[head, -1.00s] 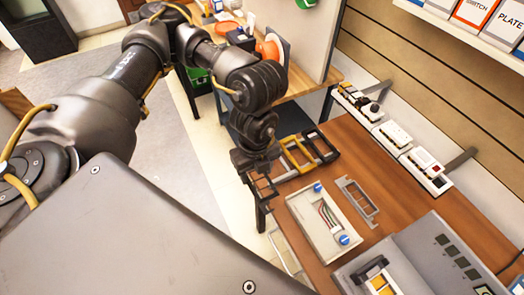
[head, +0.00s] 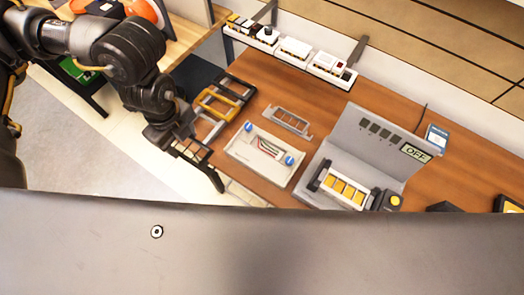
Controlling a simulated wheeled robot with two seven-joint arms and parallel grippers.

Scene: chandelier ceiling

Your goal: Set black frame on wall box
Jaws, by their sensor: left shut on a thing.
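My left gripper (head: 182,147) is shut on a black frame (head: 214,180), which hangs tilted beside the table's left edge. Part of the frame is hidden by the fingers. The wall box (head: 264,154), pale with coloured wires and two blue knobs, lies on the table to the right of the gripper, apart from the held frame. My right gripper is not in view.
On the wooden table (head: 330,109), a yellow frame (head: 216,104) and another dark frame (head: 236,84) lie behind the gripper. A grey metal bracket (head: 290,121) lies behind the wall box. A grey test stand (head: 375,140) stands to the right. White socket modules (head: 295,49) line the back.

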